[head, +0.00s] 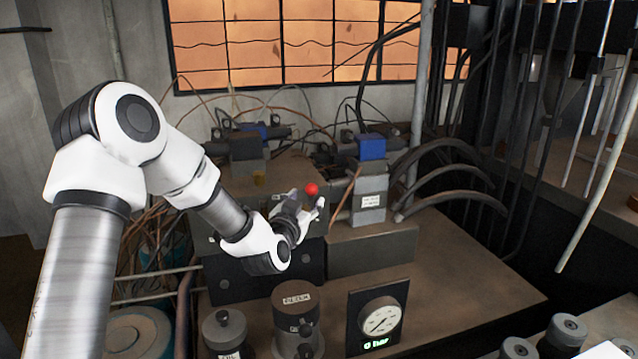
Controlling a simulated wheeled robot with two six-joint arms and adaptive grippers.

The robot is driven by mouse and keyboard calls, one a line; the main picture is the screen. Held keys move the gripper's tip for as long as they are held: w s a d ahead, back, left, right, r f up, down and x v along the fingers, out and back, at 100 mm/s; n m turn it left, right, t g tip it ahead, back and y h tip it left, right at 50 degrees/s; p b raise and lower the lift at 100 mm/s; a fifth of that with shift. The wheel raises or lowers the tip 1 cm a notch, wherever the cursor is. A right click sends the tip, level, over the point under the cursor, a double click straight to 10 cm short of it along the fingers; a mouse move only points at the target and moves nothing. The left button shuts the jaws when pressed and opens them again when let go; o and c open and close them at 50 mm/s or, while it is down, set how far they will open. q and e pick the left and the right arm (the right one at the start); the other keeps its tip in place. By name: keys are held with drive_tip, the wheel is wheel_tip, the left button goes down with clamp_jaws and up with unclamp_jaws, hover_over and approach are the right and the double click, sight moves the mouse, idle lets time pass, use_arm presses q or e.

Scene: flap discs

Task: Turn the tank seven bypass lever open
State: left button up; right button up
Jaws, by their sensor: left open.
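A red ball knob (311,189), which looks like a lever's end, shows at the manifold block in the middle of the head view. Its shaft is hidden or too small to make out. My left gripper (307,203) is open, and the knob shows between and just beyond its fingertips. I cannot tell whether the fingers touch it. No label reading tank seven is legible. My right gripper is not in view.
A pressure gauge (380,320) with a green display stands in front of the block, beside a labelled dark cylinder (297,310). A grey valve with a blue top (372,147) stands right of the knob. Thick hoses (450,170) curve at the right. The bench (470,260) is bare at right.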

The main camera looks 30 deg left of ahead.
sight(310, 191)
use_arm(q)
drive_tip(key=shift+w+r+p, duration=0.35)
drive_tip(key=shift+r+p, duration=0.1)
drive_tip(key=shift+r, duration=0.45)
drive_tip(key=w, duration=0.1)
drive_tip(key=w+a+f, duration=0.1)
drive_tip(key=w, duration=0.2)
drive_tip(key=shift+w+a+f+p, duration=0.25)
drive_tip(key=shift+w+a+p, duration=0.05)
drive_tip(key=shift+w+p, duration=0.1)
drive_tip(key=shift+s+d+r, duration=0.15)
drive_tip(key=shift+s+r, duration=0.2)
drive_tip(key=shift+s, duration=0.05)
drive_tip(key=shift+c, duration=0.7)
clamp_jaws()
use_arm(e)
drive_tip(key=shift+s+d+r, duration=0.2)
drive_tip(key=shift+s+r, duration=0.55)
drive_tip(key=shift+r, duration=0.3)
